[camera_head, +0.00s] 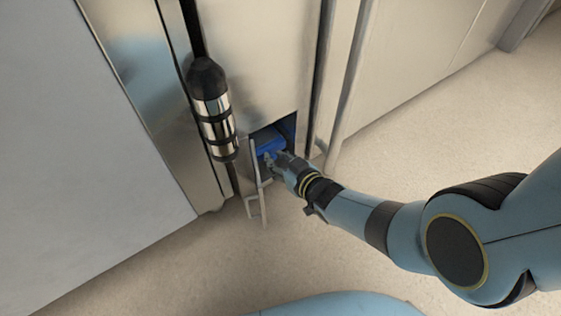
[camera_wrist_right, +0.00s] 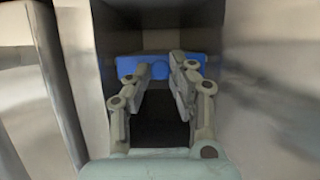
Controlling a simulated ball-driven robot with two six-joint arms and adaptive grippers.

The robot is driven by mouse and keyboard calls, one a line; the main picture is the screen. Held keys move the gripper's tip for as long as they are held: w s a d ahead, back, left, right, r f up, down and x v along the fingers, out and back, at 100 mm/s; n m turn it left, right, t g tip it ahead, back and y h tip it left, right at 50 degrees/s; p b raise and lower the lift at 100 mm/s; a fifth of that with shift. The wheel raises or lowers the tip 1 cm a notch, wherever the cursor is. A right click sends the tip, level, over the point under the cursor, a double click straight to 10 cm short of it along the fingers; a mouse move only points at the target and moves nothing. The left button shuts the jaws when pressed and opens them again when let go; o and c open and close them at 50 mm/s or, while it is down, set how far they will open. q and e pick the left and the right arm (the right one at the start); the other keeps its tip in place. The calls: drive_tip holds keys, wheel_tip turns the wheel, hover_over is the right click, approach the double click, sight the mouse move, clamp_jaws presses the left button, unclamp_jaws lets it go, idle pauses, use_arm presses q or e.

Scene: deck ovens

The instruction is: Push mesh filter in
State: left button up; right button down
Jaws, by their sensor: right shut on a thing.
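The mesh filter shows as a blue front piece (camera_head: 268,143) inside a dark square opening low in the metal oven front. In the right wrist view its blue face (camera_wrist_right: 206,64) spans the opening, with a small round knob in the middle. My right gripper (camera_head: 272,158) reaches into the opening from the front right. In the wrist view the right gripper's fingertips (camera_wrist_right: 161,70) are closed in on either side of the blue knob. The filter's body behind the blue face is hidden. My left gripper is not in view.
A narrow metal flap (camera_head: 255,185) stands open at the left edge of the opening. A dark and chrome cylindrical handle (camera_head: 214,115) hangs to the upper left. A metal post (camera_head: 345,90) stands to the right. The beige floor (camera_head: 420,130) is clear on the right.

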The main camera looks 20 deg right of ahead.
drive_tip(key=shift+w+a, duration=0.1)
drive_tip(key=shift+w, duration=0.1)
drive_tip(key=c, duration=1.2)
unclamp_jaws()
drive_tip(key=shift+a, duration=0.1)
drive_tip(key=shift+s+d+r, duration=0.1)
drive_tip(key=shift+s+d, duration=0.15)
drive_tip(key=shift+s, duration=0.25)
drive_tip(key=v, duration=1)
drive_tip(key=shift+s+r, duration=0.3)
drive_tip(key=shift+r, duration=0.05)
drive_tip(key=shift+d, duration=0.15)
